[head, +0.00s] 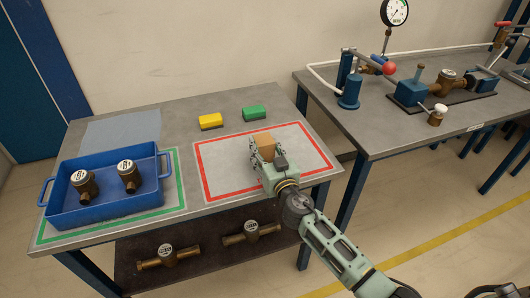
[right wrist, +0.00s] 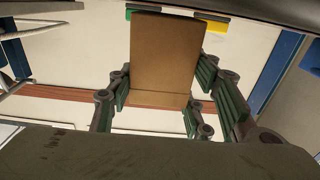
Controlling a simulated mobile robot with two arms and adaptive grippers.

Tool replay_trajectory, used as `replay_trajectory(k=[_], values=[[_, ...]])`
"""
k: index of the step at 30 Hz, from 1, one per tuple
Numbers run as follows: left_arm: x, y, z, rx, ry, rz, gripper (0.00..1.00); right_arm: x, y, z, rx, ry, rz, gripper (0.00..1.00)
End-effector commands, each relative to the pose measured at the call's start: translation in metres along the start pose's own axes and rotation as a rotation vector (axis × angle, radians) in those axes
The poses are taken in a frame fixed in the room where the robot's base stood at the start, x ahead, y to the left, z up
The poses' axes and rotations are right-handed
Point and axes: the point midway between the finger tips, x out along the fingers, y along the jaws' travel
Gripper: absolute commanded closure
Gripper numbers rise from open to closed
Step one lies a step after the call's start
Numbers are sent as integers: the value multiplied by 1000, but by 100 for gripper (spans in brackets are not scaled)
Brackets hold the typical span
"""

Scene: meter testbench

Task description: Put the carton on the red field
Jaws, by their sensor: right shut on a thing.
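The carton is a small brown box (head: 264,142), held in my right gripper (head: 266,153). In the right wrist view the carton (right wrist: 166,55) stands between the two fingers, which are shut on it. In the head view it appears over the middle of the red field (head: 211,173), a white area with a red outline on the left table. I cannot tell whether the carton touches the field's surface. My right arm comes in from the lower right and hides part of the field's front edge. My left gripper is not in view.
A yellow block (head: 210,121) and a green block (head: 254,113) lie behind the field. A blue tray (head: 107,213) with two brass meters stands left, inside a green outline. More meters lie on the shelf below. A second table (head: 395,134) with a test rig stands right.

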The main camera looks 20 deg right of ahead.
Motion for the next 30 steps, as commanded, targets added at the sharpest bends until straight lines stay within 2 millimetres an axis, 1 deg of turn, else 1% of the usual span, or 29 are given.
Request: replay_trajectory(k=[1, 2, 11, 12, 18, 27, 30], values=[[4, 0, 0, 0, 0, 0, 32, 0, 0, 5, -1, 1, 0, 83], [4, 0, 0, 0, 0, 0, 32, 0, 0, 6, 0, 1, 0, 83], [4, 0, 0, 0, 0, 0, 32, 0, 0, 7, 1, 1, -1, 83], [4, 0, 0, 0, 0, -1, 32, 0, 0, 7, 1, 0, -1, 51], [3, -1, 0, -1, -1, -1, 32, 0, 0, 6, 1, 0, -1, 35], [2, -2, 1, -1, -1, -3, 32, 0, 0, 5, 0, 0, -1, 35], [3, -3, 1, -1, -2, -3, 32, -5, 0, 7, 1, -1, -1, 35]])
